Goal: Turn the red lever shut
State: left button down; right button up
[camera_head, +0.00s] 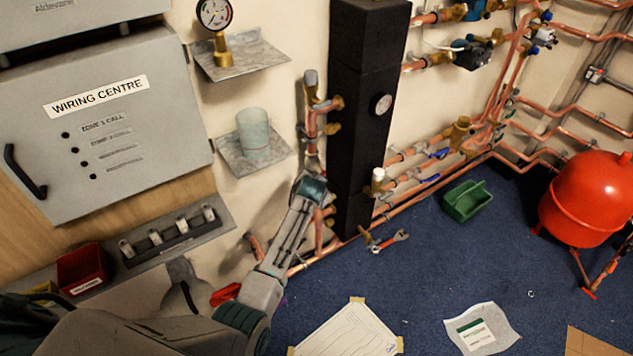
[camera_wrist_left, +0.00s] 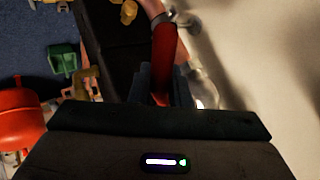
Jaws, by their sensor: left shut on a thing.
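In the left wrist view the red lever (camera_wrist_left: 165,50) runs down the upper middle of the picture. Its lower end lies between the dark fingers of my left gripper (camera_wrist_left: 162,88), which is shut on it. A grey clamp and a piece of copper pipe show just above the lever. In the head view my left arm comes in from the lower left and reaches up beside the black column (camera_head: 366,100); the fingers and the lever cannot be made out there. My right gripper is in neither view.
Copper pipes (camera_head: 313,130) run up close to my left wrist. A small shelf with a glass beaker (camera_head: 252,135) juts out to the left. A red piece (camera_head: 225,293) shows low beside the arm. A green tray (camera_head: 467,199) and red vessel (camera_head: 590,195) stand at the right.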

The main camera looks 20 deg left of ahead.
pick_arm(q)
jog(key=r+g+y+p, duration=0.1)
jog(key=g+p, duration=0.1)
jog(key=p, duration=0.1)
jog(key=shift+s+a+r+m, duration=0.1)
jog(key=shift+r+m, duration=0.2)
jog(key=shift+m, duration=0.1)
jog(key=shift+p, duration=0.45)
jog(key=shift+s+a+r+m+g+y+p, duration=0.1)
jog(key=shift+r+m+g+y+p, duration=0.2)
jog(key=shift+m+g+y+p, duration=0.5)
jog(key=shift+r+g+y, duration=0.25)
jog(key=shift+g+y, duration=0.15)
jog(key=shift+g, duration=0.4)
jog(key=shift+a, duration=0.1)
jog(key=c, duration=1.4)
grip_release()
